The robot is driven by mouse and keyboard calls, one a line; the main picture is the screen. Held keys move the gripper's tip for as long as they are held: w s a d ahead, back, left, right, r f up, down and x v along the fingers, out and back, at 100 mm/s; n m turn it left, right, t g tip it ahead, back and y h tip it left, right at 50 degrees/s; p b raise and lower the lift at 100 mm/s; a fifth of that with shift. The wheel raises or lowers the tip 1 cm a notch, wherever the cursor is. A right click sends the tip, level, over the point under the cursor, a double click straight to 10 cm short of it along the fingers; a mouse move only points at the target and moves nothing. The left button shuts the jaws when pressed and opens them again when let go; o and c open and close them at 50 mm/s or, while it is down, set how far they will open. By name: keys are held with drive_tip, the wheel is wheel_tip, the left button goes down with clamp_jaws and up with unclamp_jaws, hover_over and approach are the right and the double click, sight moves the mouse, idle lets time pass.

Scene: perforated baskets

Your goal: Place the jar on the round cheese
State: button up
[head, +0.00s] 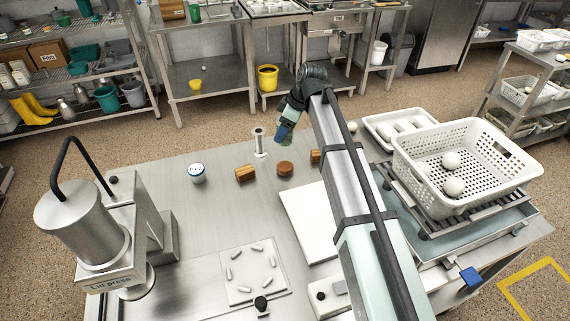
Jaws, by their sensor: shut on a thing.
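My gripper (282,133) is up over the far part of the steel table, pointing down. It is shut on a small dark greenish thing (280,139), which seems to be the jar; the fingers hide much of it, so I cannot be sure. A round brown piece (285,169), which looks like the round cheese, lies flat on the table below the gripper in the picture. The gripper and the held thing appear apart from it. A white round container with blue marking (197,173) stands farther left.
Brown blocks stand left (245,174) and right (315,156) of the round piece. A lid press (90,230) is at left. A perforated white basket (405,170) with white balls is at right. The table's left-middle is clear.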

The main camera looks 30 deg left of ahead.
drive_tip(key=shift+f, duration=4.95)
drive_tip(key=shift+f, duration=0.1)
drive_tip(key=o, duration=1.2)
drive_tip(key=v, duration=1.2)
